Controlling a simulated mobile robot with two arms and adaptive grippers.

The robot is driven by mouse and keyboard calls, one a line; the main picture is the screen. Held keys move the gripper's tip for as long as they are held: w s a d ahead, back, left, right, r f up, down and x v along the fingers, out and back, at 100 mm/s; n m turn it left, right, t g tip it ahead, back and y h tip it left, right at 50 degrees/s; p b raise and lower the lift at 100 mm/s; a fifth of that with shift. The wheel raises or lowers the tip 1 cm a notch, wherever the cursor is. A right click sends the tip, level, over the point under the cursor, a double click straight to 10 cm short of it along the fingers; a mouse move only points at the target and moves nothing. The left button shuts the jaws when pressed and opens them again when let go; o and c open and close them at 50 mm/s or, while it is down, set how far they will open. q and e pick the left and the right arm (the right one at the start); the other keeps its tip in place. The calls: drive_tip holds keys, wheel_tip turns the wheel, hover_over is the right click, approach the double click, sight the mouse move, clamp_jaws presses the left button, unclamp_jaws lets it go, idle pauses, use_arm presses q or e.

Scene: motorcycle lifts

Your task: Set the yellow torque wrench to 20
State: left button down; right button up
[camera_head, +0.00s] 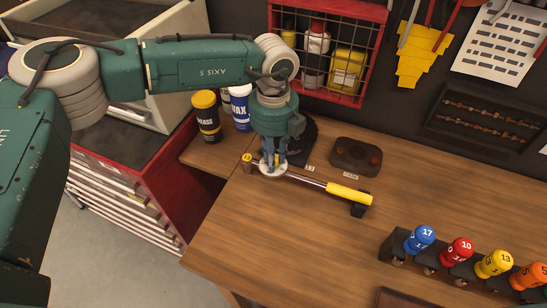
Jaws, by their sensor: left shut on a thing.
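The yellow torque wrench (349,193) lies along the wooden bench, with its yellow grip at the right and its metal shaft running left. The grip end rests on or beside a small black block. My left gripper (272,169) points down over the wrench's left end and is shut on a round pale dial there; the fingers partly hide it. The setting on the dial is too small to read. My right gripper is not in view.
A rack of numbered coloured handles (461,251) stands at the bench's front right. A dark tray (356,157) sits behind the wrench. Grease (206,117) and wax (240,108) containers stand behind my left arm. The bench middle (300,240) is clear.

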use_arm(q)
drive_tip(key=m+b, duration=0.4)
drive_tip(key=b, duration=0.1)
drive_tip(key=m+b, duration=0.1)
drive_tip(key=b, duration=0.1)
drive_tip(key=shift+f+m, duration=0.25)
drive_tip(key=shift+m, duration=0.15)
drive_tip(key=m+b, duration=0.2)
drive_tip(key=shift+m, duration=0.3)
drive_tip(key=m+b, duration=0.3)
drive_tip(key=m, duration=0.1)
drive_tip(key=shift+r+m, duration=0.15)
drive_tip(key=shift+m, duration=0.15)
drive_tip(key=m+b, duration=0.1)
drive_tip(key=m, duration=0.2)
drive_tip(key=shift+r+m, duration=0.1)
drive_tip(key=shift+m, duration=1.3)
drive_tip(key=c, duration=1.5)
unclamp_jaws()
drive_tip(key=shift+c, duration=0.2)
